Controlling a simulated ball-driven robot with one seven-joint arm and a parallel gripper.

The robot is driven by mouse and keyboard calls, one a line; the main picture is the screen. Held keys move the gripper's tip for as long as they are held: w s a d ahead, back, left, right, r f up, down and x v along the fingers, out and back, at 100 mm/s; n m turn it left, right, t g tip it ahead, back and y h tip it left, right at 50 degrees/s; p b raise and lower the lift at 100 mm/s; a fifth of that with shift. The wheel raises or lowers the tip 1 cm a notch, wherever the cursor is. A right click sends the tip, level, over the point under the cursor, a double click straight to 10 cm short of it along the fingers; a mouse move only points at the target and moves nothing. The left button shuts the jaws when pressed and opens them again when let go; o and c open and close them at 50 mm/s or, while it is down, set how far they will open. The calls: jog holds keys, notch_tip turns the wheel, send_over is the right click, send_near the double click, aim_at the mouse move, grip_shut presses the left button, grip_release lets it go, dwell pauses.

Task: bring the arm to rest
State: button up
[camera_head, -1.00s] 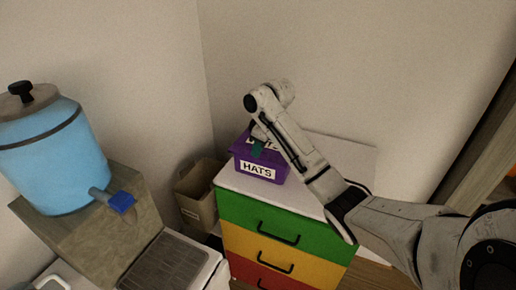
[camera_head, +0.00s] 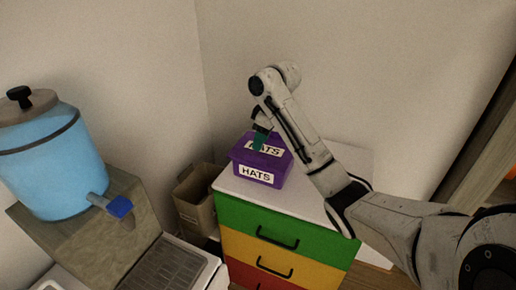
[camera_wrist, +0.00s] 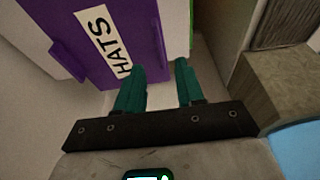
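My arm reaches in from the right over a chest of drawers. My gripper (camera_wrist: 160,85) has two green fingers that stand apart with nothing between them in the wrist view. In the head view the gripper (camera_head: 259,140) is small and partly hidden by my wrist, just above or in front of the purple HATS box (camera_head: 246,161). The box sits on the white top of the chest and its lid looks closed. In the wrist view the HATS box (camera_wrist: 150,40) lies just beyond the fingers; I cannot tell exactly how far.
The chest (camera_head: 236,217) has green, yellow and red drawers. A beige bin (camera_head: 193,208) stands left of it. A blue drink dispenser (camera_head: 48,165) with a blue tap stands on a stand at the left. Walls rise close behind. The chest top right of the box is bare.

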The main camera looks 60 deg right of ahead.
jog(key=p+v, duration=0.1)
jog(key=v, duration=0.3)
jog(key=shift+s+r+p, duration=0.1)
jog(key=shift+r+p, duration=0.1)
jog(key=shift+p, duration=0.15)
jog(key=w+a+f+t+y, duration=0.15)
jog(key=a+f, duration=0.25)
jog(key=a, duration=0.4)
jog(key=w+a+f, duration=0.3)
jog(key=a+f, duration=0.1)
jog(key=a, duration=0.3)
jog(key=s+a+f, duration=0.3)
jog(key=a+f, duration=0.4)
jog(key=a, duration=0.5)
jog(key=s+a+f+m+g, duration=0.2)
jog(key=s+a+f, duration=0.4)
jog(key=s, duration=0.4)
jog(key=s+f+g+h, duration=0.1)
jog(key=s+f+h, duration=0.1)
jog(key=s, duration=1)
jog(key=shift+s+d, duration=0.25)
jog(key=shift+d, duration=0.2)
